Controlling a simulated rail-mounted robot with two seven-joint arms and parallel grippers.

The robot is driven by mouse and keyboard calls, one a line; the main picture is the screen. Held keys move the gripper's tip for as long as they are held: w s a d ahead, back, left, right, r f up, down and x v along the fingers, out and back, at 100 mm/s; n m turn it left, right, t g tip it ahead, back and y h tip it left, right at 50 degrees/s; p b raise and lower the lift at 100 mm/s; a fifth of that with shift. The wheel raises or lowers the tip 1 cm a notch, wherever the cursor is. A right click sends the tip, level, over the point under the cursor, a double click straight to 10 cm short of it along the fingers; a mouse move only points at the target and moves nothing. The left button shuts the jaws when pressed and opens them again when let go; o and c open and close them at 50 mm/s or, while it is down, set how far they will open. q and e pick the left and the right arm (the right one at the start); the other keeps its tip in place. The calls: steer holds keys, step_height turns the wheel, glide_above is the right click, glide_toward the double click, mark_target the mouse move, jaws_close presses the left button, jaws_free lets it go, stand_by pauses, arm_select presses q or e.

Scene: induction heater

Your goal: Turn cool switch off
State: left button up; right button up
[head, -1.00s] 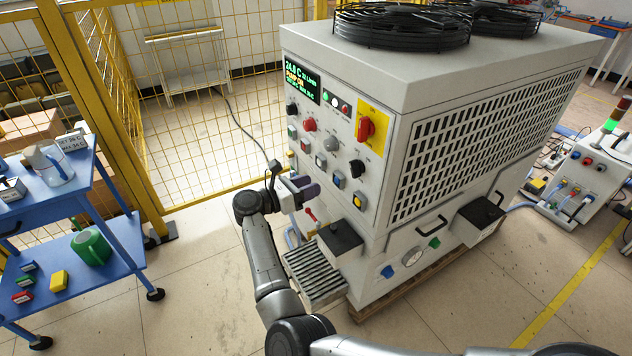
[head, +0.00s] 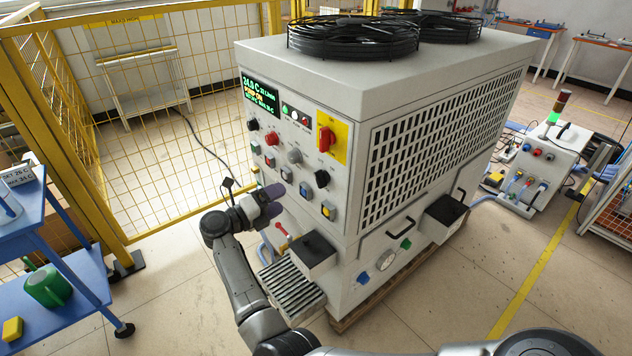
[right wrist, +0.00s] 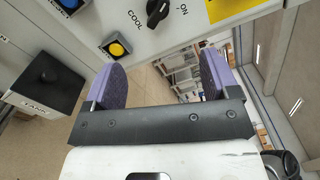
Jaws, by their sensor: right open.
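The cool switch is a black rotary knob (head: 322,177) on the white machine's front panel, below the yellow plate with the red switch. In the right wrist view the knob (right wrist: 157,11) is at the top edge, partly cut off, between the labels COOL and ON. Its exact setting is hard to read. My right gripper (head: 272,200) is in front of the panel, left of and a little lower than the knob in the head view. My left gripper is not seen.
A yellow button (right wrist: 117,48) sits near the knob; it also shows below it in the head view (head: 328,212). A yellow mesh fence (head: 150,120) stands behind, and a blue cart (head: 75,285) at left.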

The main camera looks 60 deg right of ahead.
mark_target(317, 181)
steer(key=s+d+n+b, duration=0.1)
steer(key=d+n, duration=0.2)
steer(key=s+d+n+b, duration=0.1)
steer(key=s+d+n, duration=0.1)
steer(key=d+n, duration=0.1)
steer(key=s+d+n+b, duration=0.1)
steer(key=d+n, duration=0.2)
steer(key=d, duration=0.2)
steer(key=shift+s+d+f, duration=0.1)
steer(key=shift+s+f, duration=0.05)
steer(key=shift+f, duration=0.05)
steer(key=shift+b+x, duration=0.3)
steer(key=shift+x, duration=0.55)
steer(key=shift+d+r, duration=0.1)
steer(key=shift+c, duration=0.5)
